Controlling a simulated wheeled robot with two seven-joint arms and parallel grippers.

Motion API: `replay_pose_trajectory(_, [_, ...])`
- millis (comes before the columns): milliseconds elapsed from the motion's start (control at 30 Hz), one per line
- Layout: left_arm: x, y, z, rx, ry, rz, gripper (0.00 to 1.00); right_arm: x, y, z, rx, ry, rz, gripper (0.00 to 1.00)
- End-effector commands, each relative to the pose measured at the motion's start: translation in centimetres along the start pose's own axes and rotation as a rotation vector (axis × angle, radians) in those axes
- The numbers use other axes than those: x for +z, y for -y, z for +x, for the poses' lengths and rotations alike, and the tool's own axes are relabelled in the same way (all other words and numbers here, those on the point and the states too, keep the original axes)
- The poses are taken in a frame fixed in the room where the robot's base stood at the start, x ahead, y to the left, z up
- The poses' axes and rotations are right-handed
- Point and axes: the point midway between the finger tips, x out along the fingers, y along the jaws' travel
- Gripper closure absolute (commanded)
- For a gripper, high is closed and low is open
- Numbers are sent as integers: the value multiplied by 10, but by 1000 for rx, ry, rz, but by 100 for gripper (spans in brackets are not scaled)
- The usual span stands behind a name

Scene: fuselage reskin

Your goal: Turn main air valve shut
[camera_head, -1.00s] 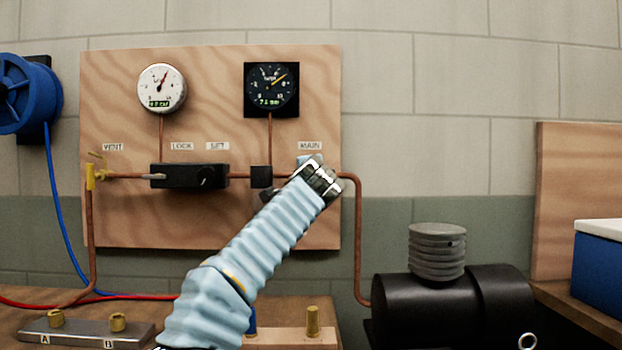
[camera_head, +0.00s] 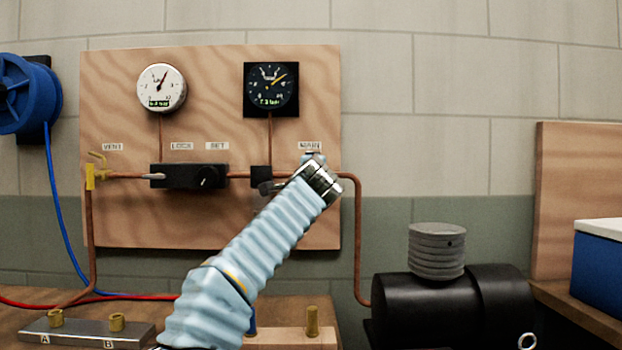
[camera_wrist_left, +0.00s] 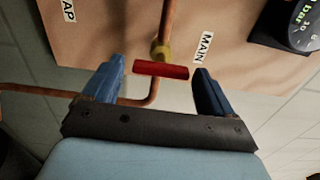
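The main air valve shows in the left wrist view as a red bar handle (camera_wrist_left: 161,69) on a brass body (camera_wrist_left: 161,51) in the copper pipe, beside the MAIN label (camera_wrist_left: 204,48). The handle lies crosswise to the nearby pipe. My left gripper (camera_wrist_left: 158,72) is open, with one blue finger on either side of the handle's ends. I see gaps at both ends; depth is hard to judge. In the head view my left gripper (camera_head: 291,173) is at the board below the MAIN label (camera_head: 310,146) and hides the valve. My right gripper is not in view.
The wooden board (camera_head: 120,220) carries a white gauge (camera_head: 161,87), a black gauge (camera_head: 271,88), a black regulator (camera_head: 189,176) and a yellow vent valve (camera_head: 96,170). A black tank (camera_head: 430,310) stands to the right. A blue reel (camera_head: 25,95) is at left.

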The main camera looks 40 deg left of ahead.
Motion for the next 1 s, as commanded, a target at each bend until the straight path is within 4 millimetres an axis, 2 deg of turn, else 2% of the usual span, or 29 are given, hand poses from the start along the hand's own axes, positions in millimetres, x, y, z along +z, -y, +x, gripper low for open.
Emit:
replay_pose_trajectory(300, [1,1,-1,-2,1,-2,6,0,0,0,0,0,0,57])
replay_pose_trajectory(433, [0,-1,-11,-2,-1,-3,6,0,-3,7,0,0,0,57])
replay_pose_trajectory(567, [0,-3,-36,-4,-5,-5,6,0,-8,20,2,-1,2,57])
replay_pose_trajectory(800, [0,-2,-96,-3,-4,-4,6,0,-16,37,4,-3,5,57])
replay_pose_trajectory(1000, [0,-1,-128,-1,-2,-2,6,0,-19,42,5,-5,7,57])
